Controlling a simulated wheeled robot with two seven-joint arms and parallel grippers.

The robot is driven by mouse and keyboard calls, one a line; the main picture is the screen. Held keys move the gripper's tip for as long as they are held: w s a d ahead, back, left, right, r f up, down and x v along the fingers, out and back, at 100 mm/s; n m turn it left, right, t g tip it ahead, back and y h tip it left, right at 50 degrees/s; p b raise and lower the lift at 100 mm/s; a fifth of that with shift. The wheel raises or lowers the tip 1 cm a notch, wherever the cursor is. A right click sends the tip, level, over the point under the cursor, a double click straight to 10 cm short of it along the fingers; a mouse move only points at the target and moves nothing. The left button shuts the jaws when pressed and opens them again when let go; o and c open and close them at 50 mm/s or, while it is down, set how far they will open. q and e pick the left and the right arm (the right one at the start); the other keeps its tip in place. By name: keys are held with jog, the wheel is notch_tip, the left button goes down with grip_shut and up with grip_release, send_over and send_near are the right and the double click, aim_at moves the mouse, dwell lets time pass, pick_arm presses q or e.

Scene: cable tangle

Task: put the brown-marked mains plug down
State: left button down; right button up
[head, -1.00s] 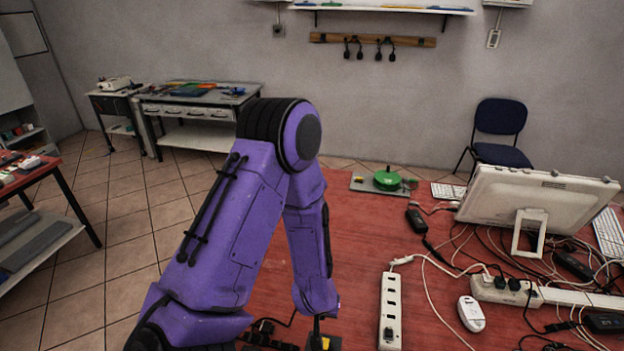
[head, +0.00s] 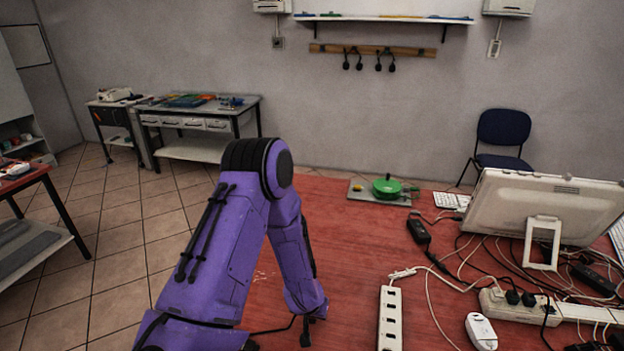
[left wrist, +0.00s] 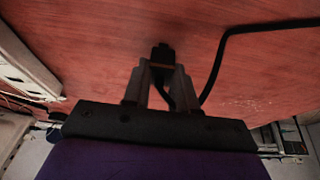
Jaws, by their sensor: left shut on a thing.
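In the left wrist view my left gripper (left wrist: 160,80) is shut on a small black plug (left wrist: 163,52) with a brownish band, held between the fingertips. A black cable (left wrist: 225,55) runs from near it across the red table top. I cannot tell whether the plug touches the table. In the head view a small dark part (head: 306,332) shows below my purple left arm at the bottom edge, with a black cable beside it. The fingertips are not clear there. My right gripper is in neither view.
The red table (head: 355,250) is clear ahead of my left arm. A white power strip (head: 390,320) lies to the right. A green round thing (head: 386,187) stands at the back.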

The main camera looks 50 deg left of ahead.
pick_arm(q)
jog(key=shift+s+f, duration=0.1)
jog(key=shift+f, duration=0.1)
jog(key=c, duration=0.9)
grip_release()
jog(key=shift+a, duration=0.1)
jog(key=p+v, duration=0.1)
jog(key=v, duration=1.1)
jog(key=shift+r, duration=0.25)
